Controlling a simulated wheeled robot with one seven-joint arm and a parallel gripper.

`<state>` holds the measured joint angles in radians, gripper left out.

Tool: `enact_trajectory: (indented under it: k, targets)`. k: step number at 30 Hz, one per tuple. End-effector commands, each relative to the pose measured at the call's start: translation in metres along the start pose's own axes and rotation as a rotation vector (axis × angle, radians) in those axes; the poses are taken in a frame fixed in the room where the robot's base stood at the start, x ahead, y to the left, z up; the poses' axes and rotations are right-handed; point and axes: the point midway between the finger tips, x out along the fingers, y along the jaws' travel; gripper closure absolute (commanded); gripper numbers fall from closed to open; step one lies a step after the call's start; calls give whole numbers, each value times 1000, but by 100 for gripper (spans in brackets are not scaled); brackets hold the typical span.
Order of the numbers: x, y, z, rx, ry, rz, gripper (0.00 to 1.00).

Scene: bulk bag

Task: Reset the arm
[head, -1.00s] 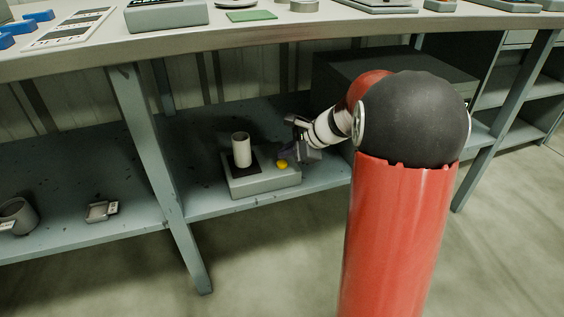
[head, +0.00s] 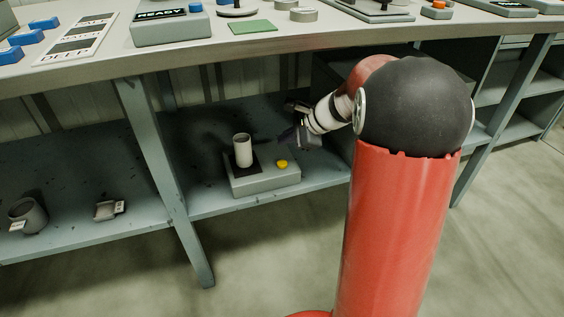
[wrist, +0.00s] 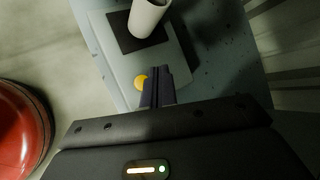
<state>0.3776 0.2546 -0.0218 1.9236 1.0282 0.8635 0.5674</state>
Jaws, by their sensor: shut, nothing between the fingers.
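My gripper (head: 288,137) is shut and empty. In the head view it is above the lower shelf, just up and right of a grey box with a yellow button (head: 282,163). The grey box (head: 266,184) carries a dark square pad with a white cylinder (head: 242,150) standing upright on it. In the wrist view the closed fingers (wrist: 158,88) overlap the right edge of the yellow button (wrist: 140,82) in the picture. The white cylinder (wrist: 148,16) stands beyond them. My arm reaches in under the bench top.
The bench top (head: 300,42) overhangs the lower shelf (head: 90,225). A bench leg (head: 160,170) stands left of the grey box. A grey cup (head: 28,215) and a small tray (head: 106,210) lie on the shelf at left. A dark box is behind my arm.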

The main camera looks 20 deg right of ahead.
Motion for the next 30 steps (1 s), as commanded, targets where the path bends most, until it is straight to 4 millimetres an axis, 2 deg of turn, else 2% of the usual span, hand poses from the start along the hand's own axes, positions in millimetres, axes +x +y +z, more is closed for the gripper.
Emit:
enact_trajectory:
  k: [10,14,17,21,25,30]
  targets:
    - [-2,1,3,-12,1,3,100]
    - [-18,12,30,-136,16,36,100]
    - [-42,35,66,-338,42,92,100]
    - [-84,83,112,-699,95,193,100]
    - [-121,128,137,-1029,152,284,100]
    - [-162,179,146,-1410,236,394,100]
